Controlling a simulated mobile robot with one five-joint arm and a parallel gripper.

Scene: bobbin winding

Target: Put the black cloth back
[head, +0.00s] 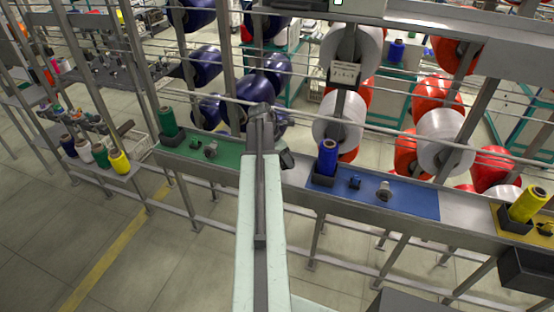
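My arm (261,200) reaches forward from the bottom of the head view to the long grey rail shelf. Its far end (261,113) is over the shelf, between the green mat and the blue mat. My gripper's fingers cannot be made out, so I cannot tell whether they are open or shut. A small dark piece (287,160) shows just right of the arm's far end, at the shelf. I cannot tell whether it is the black cloth or part of my gripper. No other black cloth can be made out. The arm hides part of the shelf.
The green mat (222,152) carries a green spool (168,121). The blue mat (410,198) carries a blue spool (328,157). A yellow spool (527,205) stands at the right. A dark bin (527,271) hangs at lower right. Large reels fill the rack behind. Floor at lower left is clear.

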